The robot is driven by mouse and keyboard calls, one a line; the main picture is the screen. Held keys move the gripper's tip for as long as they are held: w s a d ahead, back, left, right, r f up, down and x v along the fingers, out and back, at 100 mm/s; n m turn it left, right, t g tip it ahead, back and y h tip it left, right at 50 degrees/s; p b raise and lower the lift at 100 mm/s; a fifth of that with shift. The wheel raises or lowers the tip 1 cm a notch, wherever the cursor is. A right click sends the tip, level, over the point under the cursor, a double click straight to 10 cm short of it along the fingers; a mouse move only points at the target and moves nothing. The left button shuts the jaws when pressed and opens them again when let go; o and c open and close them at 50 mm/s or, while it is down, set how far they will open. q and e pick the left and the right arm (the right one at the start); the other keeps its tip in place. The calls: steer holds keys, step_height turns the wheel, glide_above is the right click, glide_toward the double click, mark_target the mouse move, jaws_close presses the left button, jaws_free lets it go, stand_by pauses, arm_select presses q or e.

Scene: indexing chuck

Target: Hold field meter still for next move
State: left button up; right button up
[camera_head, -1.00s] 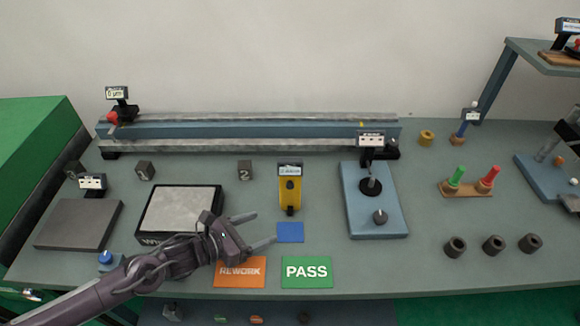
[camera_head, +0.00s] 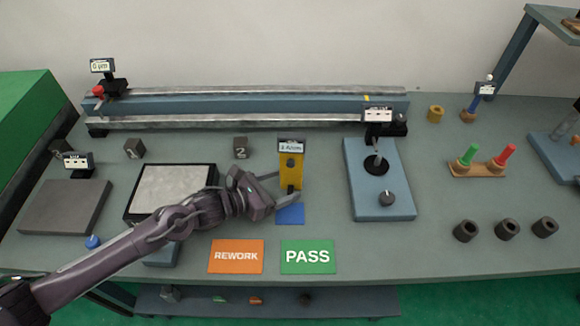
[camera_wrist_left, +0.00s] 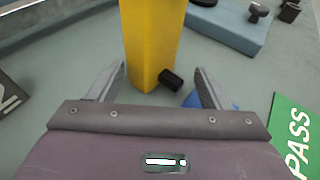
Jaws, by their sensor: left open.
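The field meter (camera_head: 291,168) is a yellow upright block with a small display on top and a dark knob on its face. It stands on the bench just behind a blue square pad (camera_head: 290,214). My left gripper (camera_head: 268,188) is open, its fingers reaching toward the meter's lower part. In the left wrist view the yellow body (camera_wrist_left: 150,40) rises between and beyond the two open fingers (camera_wrist_left: 155,88), with a small black part at its foot. Whether a finger touches it I cannot tell. My right gripper is not in view.
An orange REWORK card (camera_head: 236,256) and a green PASS card (camera_head: 308,256) lie in front. A blue base with a knob (camera_head: 380,205) stands right of the meter. A dark-framed plate (camera_head: 170,190) lies behind my left arm. A long rail (camera_head: 250,106) runs along the back.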

arm_select(q)
steer(key=shift+w+d+f+b, duration=0.3)
steer(key=shift+d+f+b, duration=0.05)
steer(key=shift+d+f, duration=0.05)
steer(key=shift+w+d+b, duration=0.25)
steer(key=shift+d+b, duration=0.05)
steer(key=shift+d, duration=0.15)
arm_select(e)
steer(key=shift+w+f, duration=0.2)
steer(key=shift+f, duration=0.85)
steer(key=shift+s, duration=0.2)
arm_select(q)
steer(key=c, duration=0.5)
steer(key=shift+o, duration=0.2)
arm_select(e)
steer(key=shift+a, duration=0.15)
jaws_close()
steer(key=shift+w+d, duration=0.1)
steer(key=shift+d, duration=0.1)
